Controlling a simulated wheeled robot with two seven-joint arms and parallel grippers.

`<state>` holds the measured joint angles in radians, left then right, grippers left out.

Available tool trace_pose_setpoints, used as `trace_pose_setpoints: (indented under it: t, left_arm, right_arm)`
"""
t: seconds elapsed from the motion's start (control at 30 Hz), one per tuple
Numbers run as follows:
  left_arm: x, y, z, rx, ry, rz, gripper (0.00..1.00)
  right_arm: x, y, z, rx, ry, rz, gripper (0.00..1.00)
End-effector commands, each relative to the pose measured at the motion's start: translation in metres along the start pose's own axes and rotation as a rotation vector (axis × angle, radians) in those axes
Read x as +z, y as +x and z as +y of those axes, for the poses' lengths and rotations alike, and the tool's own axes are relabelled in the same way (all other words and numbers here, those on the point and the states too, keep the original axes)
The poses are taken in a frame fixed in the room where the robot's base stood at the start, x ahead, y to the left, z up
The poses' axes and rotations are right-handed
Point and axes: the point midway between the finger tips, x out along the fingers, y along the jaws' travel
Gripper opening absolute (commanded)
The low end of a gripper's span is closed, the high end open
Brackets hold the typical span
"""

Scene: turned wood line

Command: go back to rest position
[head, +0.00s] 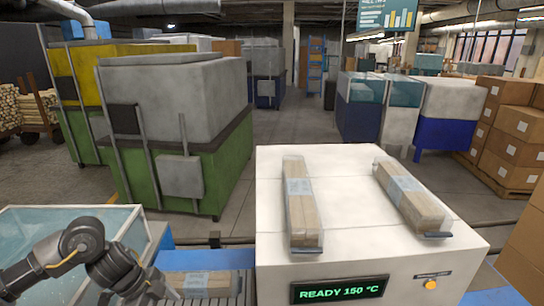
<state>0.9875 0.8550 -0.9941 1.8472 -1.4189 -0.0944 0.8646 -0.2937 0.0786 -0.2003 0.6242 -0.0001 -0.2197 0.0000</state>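My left arm comes in at the lower left, and my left gripper (168,291) is low near the conveyor (236,284), small and dark. Its fingers are not clear enough to tell open or shut, and I see nothing held up by it. My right gripper is not in view. Two plastic-wrapped wood bundles, a left one (302,210) and a right one (412,198), lie apart on top of the white machine (345,178). The machine's display (339,290) reads "READY 150 °C".
A clear-topped case (60,222) stands at the left beside my arm. An orange button (430,284) is on the machine's front. Green-and-grey machines (180,110) stand behind on the left, and cardboard boxes (512,140) on the right. The floor aisle between is clear.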

Motion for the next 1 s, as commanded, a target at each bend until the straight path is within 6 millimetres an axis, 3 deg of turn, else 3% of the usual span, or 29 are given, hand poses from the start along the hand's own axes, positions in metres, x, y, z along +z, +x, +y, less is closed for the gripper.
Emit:
trace_pose_setpoints:
  t: [0.27,0.5,0.73,0.87,1.0]
  left_arm:
    - [-0.041,0.039,0.004,-0.088,0.078,0.097,0.73]
    - [-0.097,0.076,0.012,-0.239,0.111,0.235,0.73]
    - [-0.149,0.093,0.029,-0.491,-0.064,0.375,0.73]
    - [-0.136,0.090,0.044,-0.618,-0.312,0.361,0.73]
    - [-0.087,0.089,0.079,-0.669,-0.629,0.249,0.73]
  right_arm:
    - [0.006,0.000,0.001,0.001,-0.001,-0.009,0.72]
    - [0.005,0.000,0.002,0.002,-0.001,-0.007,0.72]
    - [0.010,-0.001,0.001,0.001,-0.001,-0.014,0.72]
    - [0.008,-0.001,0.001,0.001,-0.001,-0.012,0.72]
    - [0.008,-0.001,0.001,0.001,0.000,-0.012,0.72]
